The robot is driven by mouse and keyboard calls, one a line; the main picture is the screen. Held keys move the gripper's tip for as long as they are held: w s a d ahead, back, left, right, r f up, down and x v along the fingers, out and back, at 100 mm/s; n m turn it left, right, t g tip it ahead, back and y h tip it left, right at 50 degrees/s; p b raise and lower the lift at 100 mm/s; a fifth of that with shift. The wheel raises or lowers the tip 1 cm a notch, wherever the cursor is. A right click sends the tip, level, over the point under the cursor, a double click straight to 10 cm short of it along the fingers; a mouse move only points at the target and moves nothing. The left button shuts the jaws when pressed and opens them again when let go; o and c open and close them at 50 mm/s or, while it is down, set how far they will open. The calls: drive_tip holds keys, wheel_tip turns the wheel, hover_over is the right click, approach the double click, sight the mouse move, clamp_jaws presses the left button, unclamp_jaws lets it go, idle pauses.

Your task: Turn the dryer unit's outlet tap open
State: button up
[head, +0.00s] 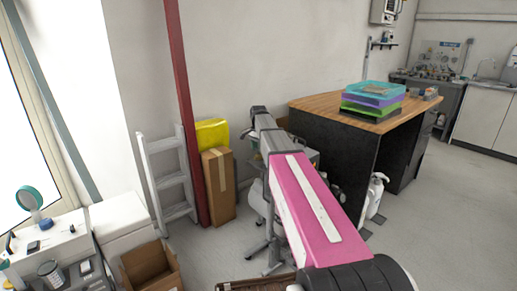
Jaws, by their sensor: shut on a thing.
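My arm, pink and grey, reaches from the bottom right towards the wall and covers the middle of the head view. My gripper's fingers do not show; they appear hidden by or beyond the arm's far end. Behind the arm stands a grey equipment unit (311,156), mostly covered, with darker parts low on its right side. I cannot tell whether it is the dryer unit. The outlet tap cannot be made out, so its position and any contact with it are hidden.
A wooden-topped black bench (322,104) with stacked coloured trays (372,93) stands right of my arm. A white bottle (375,195) stands on the floor beside it. Left are a cardboard box (217,188), a red post (187,120) and a grey ladder (168,180). Open floor lies at right.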

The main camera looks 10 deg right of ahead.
drive_tip(key=n, duration=1.2)
drive_tip(key=shift+n, duration=2.1)
drive_tip(key=o, duration=0.9)
wheel_tip(320, 180, up, 11)
drive_tip(key=shift+f, duration=0.1)
